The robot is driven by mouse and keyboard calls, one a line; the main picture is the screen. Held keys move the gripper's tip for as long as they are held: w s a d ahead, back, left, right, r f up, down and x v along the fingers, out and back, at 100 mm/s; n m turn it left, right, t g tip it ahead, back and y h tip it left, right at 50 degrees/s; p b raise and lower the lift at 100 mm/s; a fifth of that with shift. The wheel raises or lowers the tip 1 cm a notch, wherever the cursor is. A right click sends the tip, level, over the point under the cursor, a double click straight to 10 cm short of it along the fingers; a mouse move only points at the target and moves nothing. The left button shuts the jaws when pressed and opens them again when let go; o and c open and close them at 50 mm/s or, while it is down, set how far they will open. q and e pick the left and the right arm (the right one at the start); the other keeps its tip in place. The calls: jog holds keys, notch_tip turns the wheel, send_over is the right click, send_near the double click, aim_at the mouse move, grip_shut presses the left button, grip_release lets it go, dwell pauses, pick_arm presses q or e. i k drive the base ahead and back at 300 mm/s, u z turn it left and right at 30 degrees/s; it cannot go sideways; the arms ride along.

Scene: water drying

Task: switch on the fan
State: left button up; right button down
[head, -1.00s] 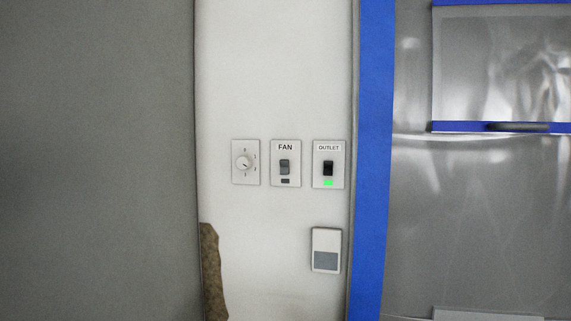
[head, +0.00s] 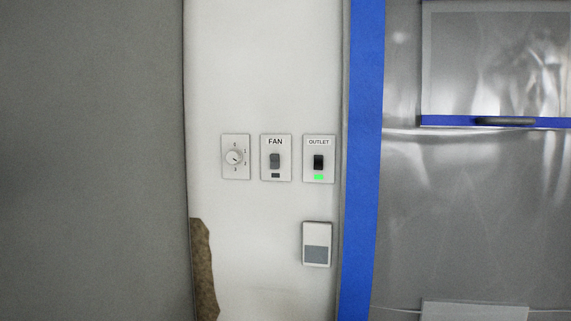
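A white switch plate labelled FAN (head: 276,172) is on the white wall in the head view, the middle one of three plates in a row. Its grey rocker switch (head: 275,161) is at the centre. The small indicator (head: 276,176) below the rocker is dark. Neither of my grippers shows in the head view.
A dial plate (head: 236,157) is left of the fan plate. An OUTLET plate (head: 319,147) with a lit green light is to its right. A white box with a grey panel (head: 316,245) is below. A grey surface (head: 90,160) fills the left; a blue post (head: 362,150) stands right.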

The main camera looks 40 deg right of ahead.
aim_at(275, 163)
jog(key=u, duration=0.8)
jog(key=i, duration=0.15)
jog(key=z, duration=2.6)
jog(key=k, duration=0.6)
jog(key=u, duration=0.3)
jog(key=i, duration=1)
